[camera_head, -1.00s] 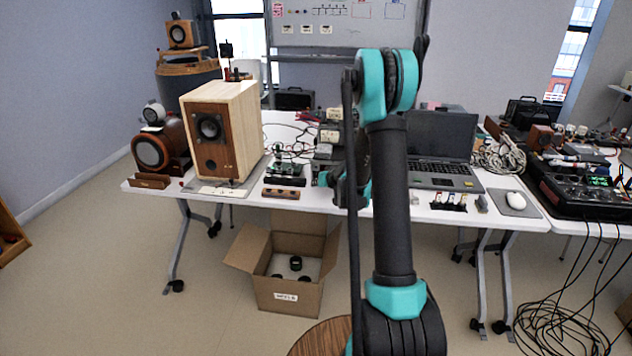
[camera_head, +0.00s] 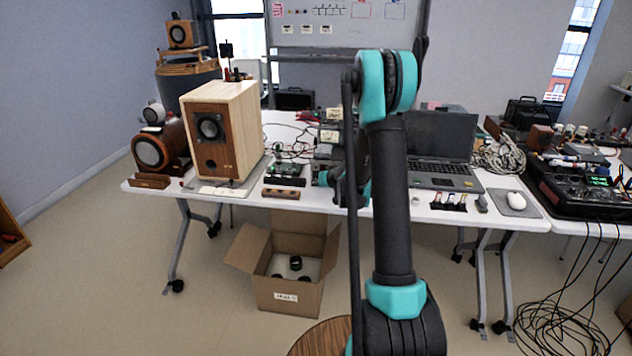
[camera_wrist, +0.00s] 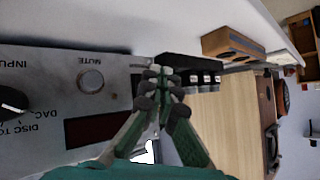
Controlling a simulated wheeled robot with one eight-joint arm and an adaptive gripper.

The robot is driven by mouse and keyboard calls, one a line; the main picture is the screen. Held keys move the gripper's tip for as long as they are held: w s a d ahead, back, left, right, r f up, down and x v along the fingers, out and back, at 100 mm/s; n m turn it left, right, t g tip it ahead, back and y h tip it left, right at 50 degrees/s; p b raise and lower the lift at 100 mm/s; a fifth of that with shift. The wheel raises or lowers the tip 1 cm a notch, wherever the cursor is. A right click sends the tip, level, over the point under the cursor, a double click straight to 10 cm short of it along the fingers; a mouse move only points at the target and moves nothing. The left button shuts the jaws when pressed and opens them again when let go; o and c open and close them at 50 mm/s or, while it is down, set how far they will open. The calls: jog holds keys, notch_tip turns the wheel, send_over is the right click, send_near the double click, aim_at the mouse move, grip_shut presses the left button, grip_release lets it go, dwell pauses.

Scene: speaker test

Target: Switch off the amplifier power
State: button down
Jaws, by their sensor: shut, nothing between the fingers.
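The amplifier's silver front panel (camera_wrist: 50,62) fills the left of the wrist view, with its lettering upside down. It carries a round silver button (camera_wrist: 91,80) by the word MUTE, a black knob (camera_wrist: 10,98) by INPUT and a dark red display (camera_wrist: 95,130). My gripper (camera_wrist: 160,78) is shut and empty, its green fingers and dark pads together at the panel's right end. The fingers hide part of that end, and I see no power switch. I cannot tell whether the tips touch the panel.
A wooden speaker (camera_head: 222,135) stands left on the white table (camera_head: 320,200). A small wooden block with round holes (camera_wrist: 232,46) and a circuit board (camera_wrist: 205,80) are close to my gripper. A laptop (camera_head: 440,150) is right of my arm. An open carton (camera_head: 290,295) stands on the floor.

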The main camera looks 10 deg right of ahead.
jog(key=shift+w, duration=0.15)
dwell(0.5)
jog(key=shift+w+d, duration=0.15)
jog(key=shift+w, duration=0.1)
jog(key=shift+w+d+f, duration=0.1)
jog(key=shift+w, duration=0.2)
dwell(0.7)
jog(key=shift+s, duration=0.15)
jog(key=shift+s+a, duration=0.25)
jog(key=shift+s, duration=0.35)
jog(key=shift+s+a+r, duration=0.15)
jog(key=shift+s+a, duration=0.1)
jog(key=shift+s, duration=0.55)
jog(key=shift+s+a+r, duration=0.15)
jog(key=shift+s+a, duration=0.1)
jog(key=shift+s, duration=0.5)
jog(key=shift+s+a+r, duration=0.15)
jog(key=shift+s+a, duration=0.1)
jog(key=shift+s, duration=0.55)
